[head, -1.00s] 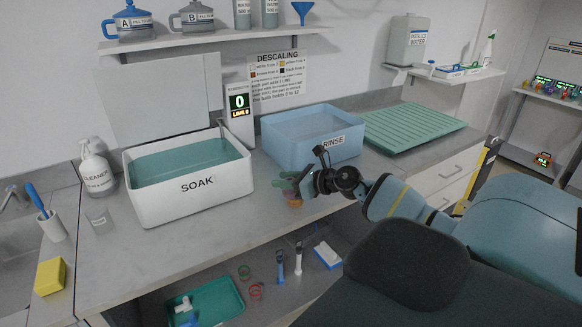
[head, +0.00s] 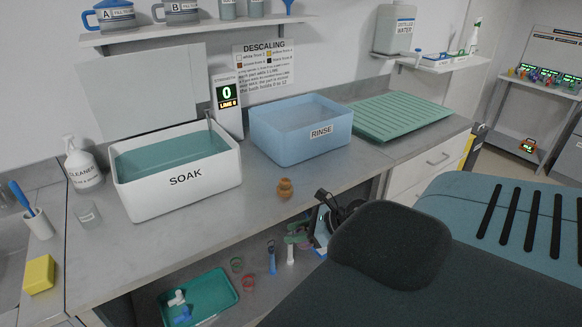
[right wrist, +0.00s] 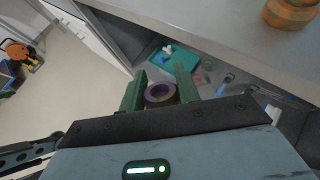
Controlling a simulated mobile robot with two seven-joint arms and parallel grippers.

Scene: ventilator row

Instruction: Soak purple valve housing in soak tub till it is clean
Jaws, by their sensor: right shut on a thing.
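My right gripper (head: 298,236) is low in front of the counter edge, partly hidden by my own body in the head view. In the right wrist view its green fingers (right wrist: 160,90) are shut on a round, purple-and-tan part (right wrist: 160,94), which looks like the purple valve housing. I cannot make out this part in the head view. The white soak tub (head: 186,180) stands on the counter at the left, filled with teal liquid. The display (head: 226,93) behind it reads 0. My left gripper is not in view.
A brown crusted part (head: 285,188) stands on the counter near the front edge. The blue rinse tub (head: 300,145) and green drying rack (head: 400,118) are to the right. A teal tray (head: 228,290), rings and tools lie on the lower shelf.

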